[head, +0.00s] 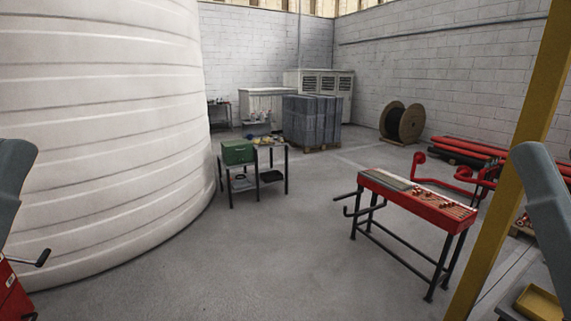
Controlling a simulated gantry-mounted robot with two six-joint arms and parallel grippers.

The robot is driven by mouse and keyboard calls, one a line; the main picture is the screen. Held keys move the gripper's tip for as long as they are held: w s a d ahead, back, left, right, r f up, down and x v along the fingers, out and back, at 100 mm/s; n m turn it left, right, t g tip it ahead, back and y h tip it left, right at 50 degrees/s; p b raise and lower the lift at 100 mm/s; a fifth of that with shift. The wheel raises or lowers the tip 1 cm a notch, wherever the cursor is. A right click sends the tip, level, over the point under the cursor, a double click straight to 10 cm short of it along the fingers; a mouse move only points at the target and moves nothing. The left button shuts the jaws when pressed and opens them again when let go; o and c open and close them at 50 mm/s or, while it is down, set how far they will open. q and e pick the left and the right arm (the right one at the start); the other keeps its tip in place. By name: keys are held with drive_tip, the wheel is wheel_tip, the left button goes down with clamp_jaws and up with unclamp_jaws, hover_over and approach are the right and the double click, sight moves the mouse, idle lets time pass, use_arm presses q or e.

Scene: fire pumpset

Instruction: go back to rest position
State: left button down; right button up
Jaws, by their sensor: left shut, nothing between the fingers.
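A grey-blue link of my left arm (14,185) shows at the left edge. A similar link of my right arm (550,215) shows at the right edge. Both links are cut off by the picture. I make out no gripper fingers of either arm, and I see nothing held.
A large white ribbed tank (100,130) fills the left. Part of a red unit (12,298) with a black-handled lever stands lower left. A red workbench (415,197) and yellow post (505,170) stand right. A small table (270,155) carries a green box. The middle floor is clear.

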wheel_tip(320, 180, up, 38)
drive_tip(key=p, duration=3.3)
drive_tip(key=shift+f+p, duration=0.25)
drive_tip(key=shift+p, duration=0.15)
